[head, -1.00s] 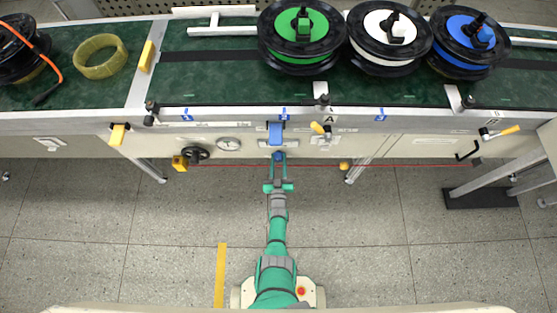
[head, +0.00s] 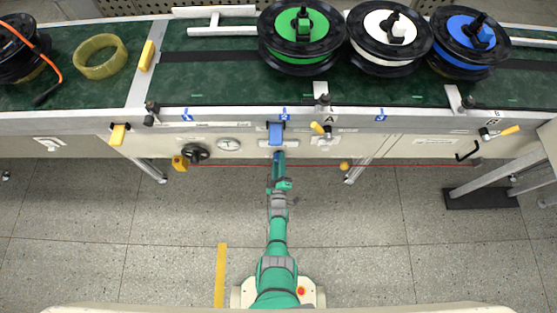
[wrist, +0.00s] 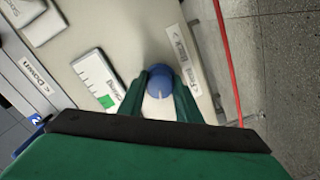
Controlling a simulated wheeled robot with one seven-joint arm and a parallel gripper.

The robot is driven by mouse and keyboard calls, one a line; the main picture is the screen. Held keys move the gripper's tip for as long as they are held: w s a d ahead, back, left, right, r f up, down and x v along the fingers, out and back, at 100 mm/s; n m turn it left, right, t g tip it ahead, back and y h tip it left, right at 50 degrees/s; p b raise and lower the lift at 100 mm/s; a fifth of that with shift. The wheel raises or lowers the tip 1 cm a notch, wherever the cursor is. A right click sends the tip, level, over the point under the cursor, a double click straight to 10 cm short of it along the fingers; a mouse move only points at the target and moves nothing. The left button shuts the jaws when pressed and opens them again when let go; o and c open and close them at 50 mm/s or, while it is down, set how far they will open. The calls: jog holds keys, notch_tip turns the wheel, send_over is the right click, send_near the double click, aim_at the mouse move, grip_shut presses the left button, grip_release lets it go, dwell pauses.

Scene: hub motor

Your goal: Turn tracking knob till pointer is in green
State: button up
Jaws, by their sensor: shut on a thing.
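The tracking knob is a blue round knob (wrist: 159,80) with a white line on its face, on the pale front panel. In the wrist view my gripper (wrist: 160,84) has its two green fingers on either side of the knob, shut on it. To the left is a white scale plate (wrist: 95,75) with tick marks, a green patch (wrist: 107,102) and partly readable lettering. I cannot make out a separate pointer on the scale. In the head view my gripper (head: 279,160) reaches the panel below the blue block (head: 276,132), and the knob is mostly hidden.
A red cord (head: 320,166) runs along the panel front, close to my gripper. A black handwheel (head: 195,153) and round gauge (head: 229,144) are to the left; a yellow-handled lever (head: 319,129) and yellow ball (head: 344,167) are to the right.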

jog(key=shift+a+n, duration=0.15)
jog(key=shift+n, duration=0.55)
jog(key=o, duration=1.1)
jog(key=shift+c, duration=0.2)
jog(key=s, duration=1)
jog(key=shift+s, duration=0.35)
